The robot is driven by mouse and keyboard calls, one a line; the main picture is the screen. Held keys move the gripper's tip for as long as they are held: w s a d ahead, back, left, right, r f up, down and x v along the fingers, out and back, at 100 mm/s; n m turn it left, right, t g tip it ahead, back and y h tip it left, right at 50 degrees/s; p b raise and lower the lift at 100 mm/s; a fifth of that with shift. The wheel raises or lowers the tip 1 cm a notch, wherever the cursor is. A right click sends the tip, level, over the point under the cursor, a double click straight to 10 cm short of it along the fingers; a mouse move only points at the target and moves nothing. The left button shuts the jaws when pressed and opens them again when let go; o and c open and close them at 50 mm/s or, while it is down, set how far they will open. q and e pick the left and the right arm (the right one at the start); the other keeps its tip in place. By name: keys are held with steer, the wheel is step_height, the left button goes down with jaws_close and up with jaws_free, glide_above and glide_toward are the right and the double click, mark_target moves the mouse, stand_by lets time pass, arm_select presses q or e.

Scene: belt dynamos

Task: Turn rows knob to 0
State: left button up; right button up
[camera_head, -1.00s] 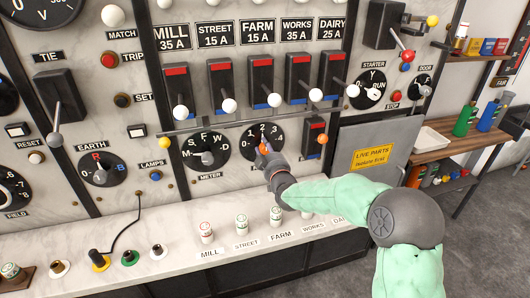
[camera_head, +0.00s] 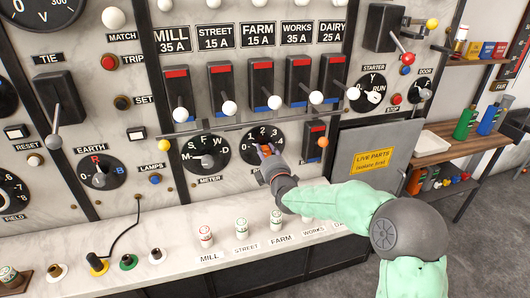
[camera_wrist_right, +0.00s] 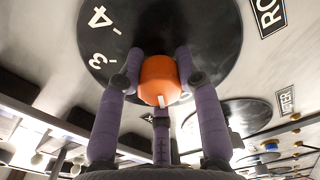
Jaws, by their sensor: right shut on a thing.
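The rows dial (camera_head: 249,141) is a black disc with white numbers, low in the middle of the panel in the head view. In the right wrist view the dial (camera_wrist_right: 205,35) fills the top, with 3 and 4 readable at its left. The orange rows knob (camera_wrist_right: 160,78) has a white mark on its end. My right gripper (camera_wrist_right: 160,85) is shut on the knob, its purple fingers around it. In the head view my right gripper (camera_head: 266,152) covers most of the knob, so the pointed-at number is hidden. My left gripper is out of view.
A black lever plate with an orange ball (camera_head: 322,142) stands just right of the dial. The meter selector (camera_head: 205,151) is to its left. Breaker levers with white balls (camera_head: 228,108) hang above. Labelled fuses (camera_head: 241,224) stand on the ledge below.

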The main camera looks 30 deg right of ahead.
steer(key=shift+f+n, duration=0.15)
steer(key=shift+n, duration=0.95)
steer(key=shift+f+n, duration=0.1)
steer(key=shift+n, duration=1)
steer(key=o, duration=1.2)
steer(key=shift+d+r, duration=0.1)
steer(key=shift+d, duration=0.05)
steer(key=shift+c, duration=0.2)
steer(key=shift+r, duration=0.1)
steer(key=v, duration=1.2)
